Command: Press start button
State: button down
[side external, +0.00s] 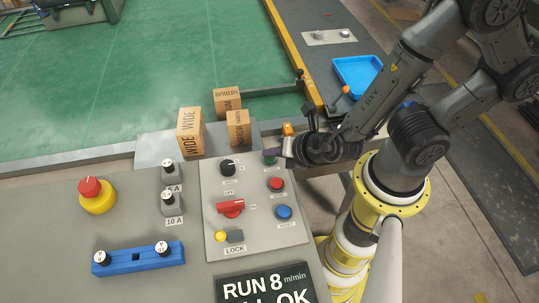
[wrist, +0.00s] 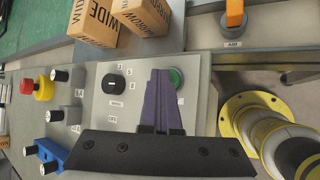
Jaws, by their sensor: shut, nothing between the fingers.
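The green button (wrist: 176,78) sits on the grey control panel (wrist: 107,71), just right of my fingertips in the wrist view. The button's label is not readable.
Below the green button are a red button (side external: 276,184) and a blue button (side external: 284,212). A black knob (side external: 228,167) and a red switch (side external: 231,208) stand to the left. Cardboard boxes (side external: 190,132) stand behind the panel. A red-yellow emergency button (side external: 96,195) is far left.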

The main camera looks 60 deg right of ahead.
aim_at(273, 160)
jog(key=shift+r, duration=3.2)
jog(key=s+d+r+m+g+h, duration=0.2)
jog(key=d+r+m+h, duration=0.2)
jog(key=d+r+m, duration=1)
jog(key=s+a+r+m+g+y, duration=0.1)
jog(key=s+a+m+y, duration=0.4)
jog(key=s+m, duration=0.3)
jog(key=a+m, duration=0.1)
jog(key=m, duration=0.2)
jog(key=shift+s+r, duration=0.2)
jog(key=shift+r, duration=0.2)
